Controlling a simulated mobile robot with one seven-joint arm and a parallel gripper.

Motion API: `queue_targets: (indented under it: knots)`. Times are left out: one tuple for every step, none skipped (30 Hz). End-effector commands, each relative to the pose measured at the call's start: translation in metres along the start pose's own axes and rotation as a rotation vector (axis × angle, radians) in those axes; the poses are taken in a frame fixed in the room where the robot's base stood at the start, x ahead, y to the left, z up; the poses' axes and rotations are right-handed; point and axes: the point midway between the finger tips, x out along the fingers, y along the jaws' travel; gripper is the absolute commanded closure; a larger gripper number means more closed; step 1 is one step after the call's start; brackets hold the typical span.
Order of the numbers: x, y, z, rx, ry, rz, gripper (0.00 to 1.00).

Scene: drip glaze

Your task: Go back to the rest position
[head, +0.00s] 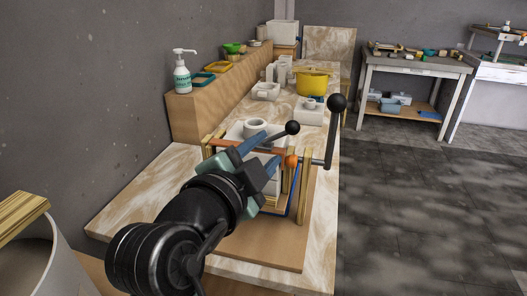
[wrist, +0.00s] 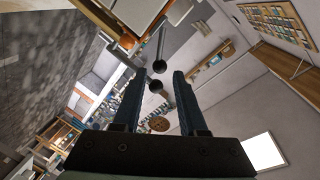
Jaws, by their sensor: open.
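My gripper (head: 262,158) is open and empty in the head view, with its blue fingers apart above the front part of the workbench (head: 140,206). It is close to a wooden frame with a lever (head: 331,150) that ends in black balls; I cannot tell whether they touch. White blocks and a white ring-shaped piece (head: 255,126) stand in the frame, partly hidden behind the fingers. In the wrist view, my gripper (wrist: 161,75) has a clear gap between its fingers. The lever's black balls (wrist: 156,86) show beyond that gap.
A pump bottle (head: 182,78) and small trays stand on a wooden ledge (head: 215,93) along the wall. A yellow pot (head: 312,82) and white moulds (head: 266,91) are farther back. A side table (head: 415,66) stands at the right. The grey floor (head: 420,190) is clear.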

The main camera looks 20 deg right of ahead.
Motion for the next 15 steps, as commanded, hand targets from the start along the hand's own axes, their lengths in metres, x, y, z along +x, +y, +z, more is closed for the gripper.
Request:
queue_targets:
  knots:
    - [0.000,0.000,0.000,0.000,0.000,0.000,0.58]
    - [0.000,0.000,0.000,0.000,0.000,0.000,0.58]
    - [0.000,0.000,0.000,0.000,0.000,0.000,0.58]
    - [0.000,0.000,0.000,0.000,0.000,0.000,0.58]
    - [0.000,0.000,0.000,0.000,0.000,0.000,0.58]
    - [0.000,0.000,0.000,0.000,0.000,0.000,0.58]
    - [0.000,0.000,0.000,0.000,0.000,0.000,0.58]
    - [0.000,-0.001,0.000,-0.002,-0.001,-0.003,0.58]
    - [-0.001,-0.004,-0.001,-0.010,-0.003,-0.015,0.58]
    - [-0.002,-0.008,-0.002,-0.019,-0.007,-0.031,0.58]
    - [-0.004,-0.013,-0.003,-0.034,-0.013,-0.052,0.58]
    - [-0.007,-0.023,-0.005,-0.060,-0.020,-0.095,0.58]
    - [-0.011,-0.032,-0.007,-0.085,-0.025,-0.135,0.58]
    - [-0.016,-0.043,-0.010,-0.117,-0.029,-0.183,0.58]
    - [-0.025,-0.060,-0.014,-0.162,-0.030,-0.259,0.58]
